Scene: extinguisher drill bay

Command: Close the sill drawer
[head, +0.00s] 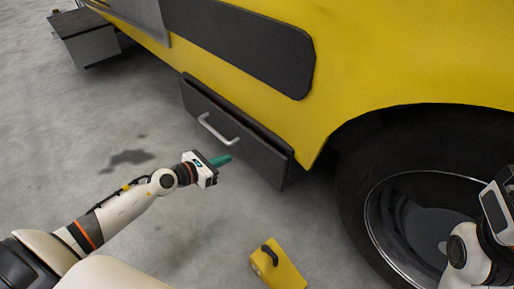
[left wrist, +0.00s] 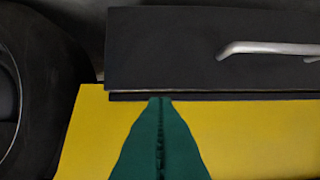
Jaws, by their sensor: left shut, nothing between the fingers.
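The sill drawer (head: 232,135) is a dark grey box front with a pale bar handle (head: 216,130), low on the side of the yellow vehicle. It stands out from the body, with a dark gap along its top edge. My left gripper (head: 222,160) has green fingers, shut and empty, near the right part of the drawer front, below and right of the handle. In the left wrist view the shut fingers (left wrist: 160,100) overlap the drawer's edge (left wrist: 200,60); I cannot tell whether they touch it. My right gripper's housing (head: 497,208) shows at the right edge; its fingers are hidden.
A large black wheel (head: 352,190) stands right of the drawer. A yellow wheel chock (head: 280,270) with a dark handle lies on the floor in front. A grey box (head: 90,45) stands at the back left. The grey floor left of the drawer is clear.

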